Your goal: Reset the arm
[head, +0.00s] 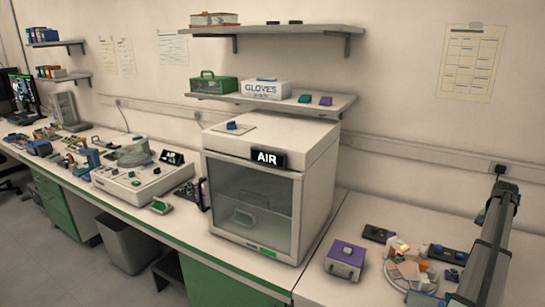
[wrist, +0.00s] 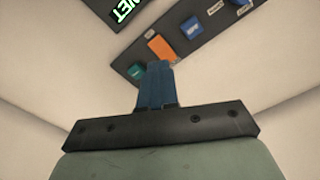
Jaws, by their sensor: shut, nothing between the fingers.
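The panel also carries a teal block (wrist: 136,69) and a blue block (wrist: 192,27), with another blue piece at the top edge. I cannot make out the gripper in the head view.
In the head view a white cabinet (head: 320,140) marked AIR stands on the bench. Right of it are a purple-topped box (head: 346,259) and a cluster of small parts on a round plate (head: 405,270). A long grey arm-like piece (head: 490,245) crosses the right side. Wall shelves (head: 270,31) hang above.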

